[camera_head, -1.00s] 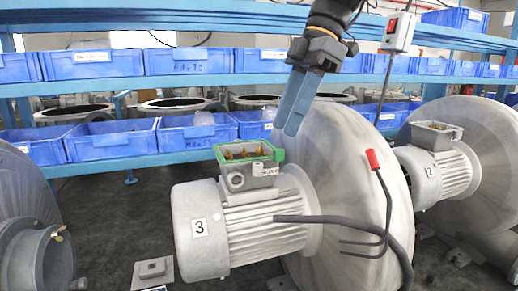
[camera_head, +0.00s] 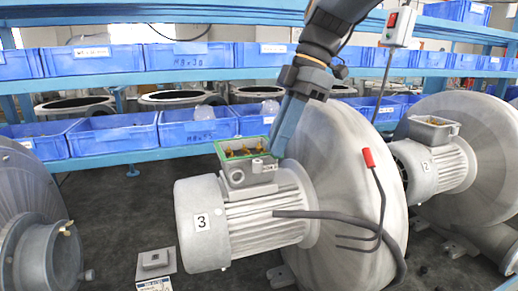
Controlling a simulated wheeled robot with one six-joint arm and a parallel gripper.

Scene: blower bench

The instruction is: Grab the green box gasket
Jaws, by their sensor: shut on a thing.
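The green box gasket (camera_head: 230,154) lies around the top rim of the open terminal box (camera_head: 238,176) on the motor marked 3 (camera_head: 236,220). Brass terminals show inside the box. My gripper (camera_head: 278,152) reaches down from above, with its blue-grey fingers at the right edge of the box. The fingers look closed together, and their tips are at the gasket's right side. The gasket's right end is partly hidden by the fingers.
A box lid (camera_head: 155,262) lies on the floor at lower left. A cable with a red end (camera_head: 368,158) rises in front of the large blower housing (camera_head: 345,190). Blue bins (camera_head: 112,135) line the shelves behind. Motor 2 (camera_head: 432,170) stands at right.

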